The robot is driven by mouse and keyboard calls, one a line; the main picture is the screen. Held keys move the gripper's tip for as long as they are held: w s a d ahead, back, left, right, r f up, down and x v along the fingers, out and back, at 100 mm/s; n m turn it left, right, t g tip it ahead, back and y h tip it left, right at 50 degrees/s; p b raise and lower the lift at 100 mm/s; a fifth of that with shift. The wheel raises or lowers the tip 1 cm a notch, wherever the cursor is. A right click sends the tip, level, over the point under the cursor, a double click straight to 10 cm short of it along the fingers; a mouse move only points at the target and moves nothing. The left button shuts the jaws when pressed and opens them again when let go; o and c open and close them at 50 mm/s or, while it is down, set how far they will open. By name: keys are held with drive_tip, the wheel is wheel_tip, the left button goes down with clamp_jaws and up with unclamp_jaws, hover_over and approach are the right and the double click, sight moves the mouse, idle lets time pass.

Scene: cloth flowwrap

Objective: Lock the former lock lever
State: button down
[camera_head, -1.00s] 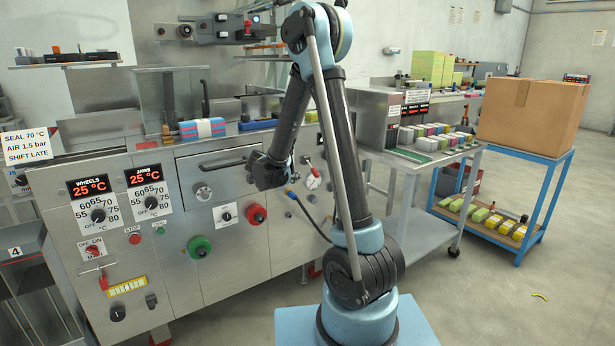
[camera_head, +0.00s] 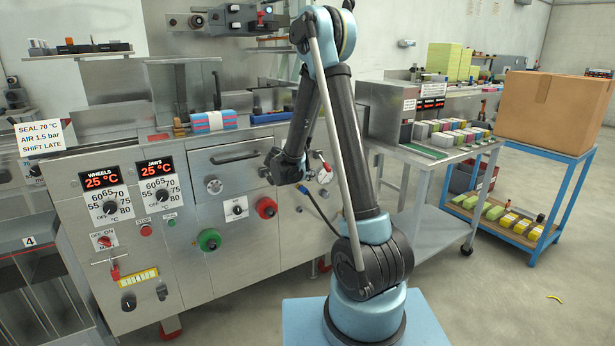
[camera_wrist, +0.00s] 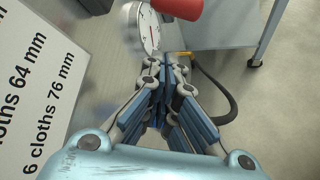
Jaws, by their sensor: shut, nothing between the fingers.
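My gripper (camera_wrist: 163,95) is shut and empty in the wrist view, its blue-grey fingers together. In the head view the end of my arm is in front of the machine's steel panel, just left of the round gauge; the fingers are not clear there. A red handle (camera_wrist: 178,7) crosses the top of the wrist view, apart from the fingertips, with a white dial gauge (camera_wrist: 146,27) beside it. The gauge also shows in the head view (camera_head: 324,174). I cannot tell whether this red handle is the former lock lever. No part is clearly marked as that lever.
A black drawer handle (camera_head: 234,157), a green knob (camera_head: 209,240) and a red knob (camera_head: 267,208) stick out from the panel. A wrapped cloth stack (camera_head: 214,121) lies on the machine top. A steel side table (camera_head: 436,208) stands right. Open floor lies at front right.

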sight(324, 162)
drive_tip(key=x, duration=0.5)
drive_tip(key=shift+w+d+f, duration=0.15)
drive_tip(key=shift+w+d, duration=0.05)
drive_tip(key=shift+s+d+r, duration=0.1)
drive_tip(key=shift+s+r, duration=0.2)
drive_tip(key=shift+r, duration=0.3)
drive_tip(key=shift+s+d+r, duration=0.15)
drive_tip(key=shift+s+r, duration=0.2)
drive_tip(key=shift+r, duration=0.25)
drive_tip(key=shift+s+d+r, duration=0.1)
drive_tip(key=shift+s+r, duration=0.2)
drive_tip(key=shift+r, duration=0.3)
drive_tip(key=shift+d, duration=0.1)
